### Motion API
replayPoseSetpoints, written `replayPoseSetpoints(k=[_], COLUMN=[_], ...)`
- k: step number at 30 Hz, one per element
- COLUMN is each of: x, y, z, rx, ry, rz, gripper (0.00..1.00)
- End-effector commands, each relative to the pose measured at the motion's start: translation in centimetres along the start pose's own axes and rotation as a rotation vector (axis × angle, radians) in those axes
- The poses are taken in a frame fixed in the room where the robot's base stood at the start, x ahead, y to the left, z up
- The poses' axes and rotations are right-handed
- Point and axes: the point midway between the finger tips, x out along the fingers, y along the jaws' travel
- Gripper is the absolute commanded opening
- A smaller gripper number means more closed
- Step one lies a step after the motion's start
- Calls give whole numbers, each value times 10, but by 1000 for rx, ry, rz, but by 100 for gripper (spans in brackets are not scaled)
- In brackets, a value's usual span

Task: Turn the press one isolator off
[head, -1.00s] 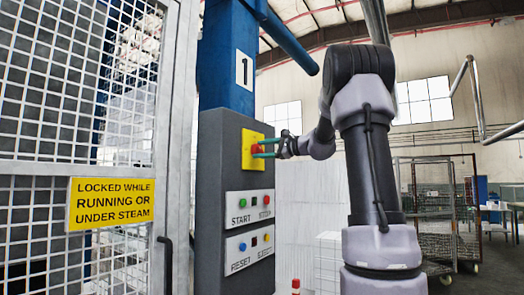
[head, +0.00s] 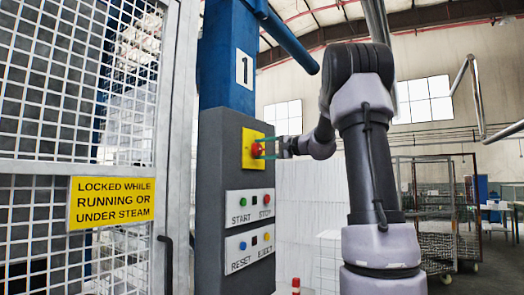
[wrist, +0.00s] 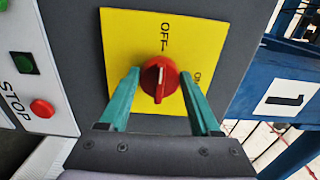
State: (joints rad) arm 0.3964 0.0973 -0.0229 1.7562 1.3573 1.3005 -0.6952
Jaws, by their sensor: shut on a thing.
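The press one isolator is a red rotary knob (wrist: 157,82) on a yellow plate (wrist: 122,40), marked OFF and, partly hidden by a finger, ON. The white mark on the knob points toward the OFF label in the wrist view. My gripper (wrist: 159,76) has its two green fingers on either side of the knob, shut on it. In the head view, the yellow plate (head: 248,137) is high on the grey control post, and my gripper (head: 268,148) reaches it from the right.
The grey control post (head: 225,185) carries START and STOP buttons (head: 250,205) and RESET and EJECT buttons (head: 249,245) below the isolator. A blue column (head: 220,60) marked 1 rises behind it. A mesh gate (head: 60,100) with a yellow sign stands left.

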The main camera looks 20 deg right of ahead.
Motion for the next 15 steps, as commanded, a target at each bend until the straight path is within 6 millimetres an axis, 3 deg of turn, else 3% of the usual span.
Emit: replayPoseSetpoints(k=[10, 11, 13, 15], x=[0, 0, 0, 0], y=[2, 2, 2, 2], z=[-1, -1, 0, 0], rx=[-1, -1, -1, -1], ry=[1, 1, 1, 1], rz=[4, 4, 4, 3], gripper=[9, 68, 94, 94])
